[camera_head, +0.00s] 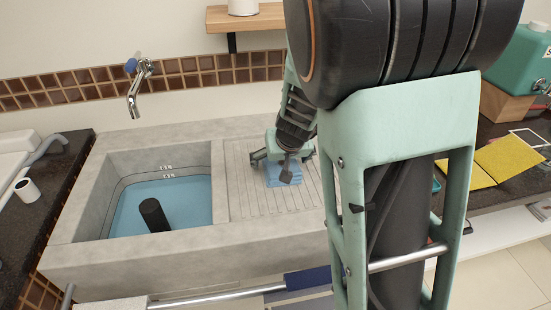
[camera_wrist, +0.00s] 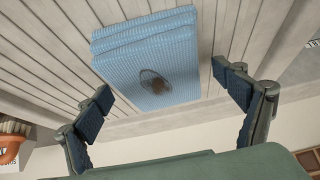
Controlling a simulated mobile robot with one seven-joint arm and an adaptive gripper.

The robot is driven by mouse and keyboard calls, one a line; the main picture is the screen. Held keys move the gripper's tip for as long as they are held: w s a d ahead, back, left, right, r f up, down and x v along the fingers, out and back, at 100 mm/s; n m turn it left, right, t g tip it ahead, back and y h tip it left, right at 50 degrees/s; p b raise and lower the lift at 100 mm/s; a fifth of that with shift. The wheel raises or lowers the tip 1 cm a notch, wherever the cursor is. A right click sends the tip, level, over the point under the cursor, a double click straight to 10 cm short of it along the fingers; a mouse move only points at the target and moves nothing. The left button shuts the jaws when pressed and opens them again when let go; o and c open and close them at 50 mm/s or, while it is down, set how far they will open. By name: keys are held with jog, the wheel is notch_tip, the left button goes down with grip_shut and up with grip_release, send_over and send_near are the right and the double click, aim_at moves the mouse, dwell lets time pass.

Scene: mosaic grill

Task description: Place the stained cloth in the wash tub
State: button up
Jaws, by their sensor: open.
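The stained cloth is a folded light-blue cloth (camera_wrist: 120,75) with a dark round stain, lying on the ribbed drainboard in the wrist view. In the head view the cloth (camera_head: 271,179) shows only in part, behind my gripper (camera_head: 283,160). In the wrist view my gripper (camera_wrist: 162,82) is open, its two fingers apart on either side of the cloth's near end, with nothing between the pads. I cannot tell its exact height above the cloth. The wash tub (camera_head: 140,247) is a grey stone basin left of the drainboard, holding blue water.
A dark cylinder (camera_head: 153,215) stands in the tub's water. A tap (camera_head: 138,90) juts from the tiled wall above. The ribbed drainboard (camera_head: 243,195) adjoins the tub. A yellow cloth-like sheet (camera_head: 502,157) lies on the right counter. An orange pot (camera_wrist: 10,145) shows at the wrist view's left edge.

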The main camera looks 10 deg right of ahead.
jog(key=c, duration=1.2)
jog(key=shift+r, duration=0.2)
jog(key=shift+c, duration=0.2)
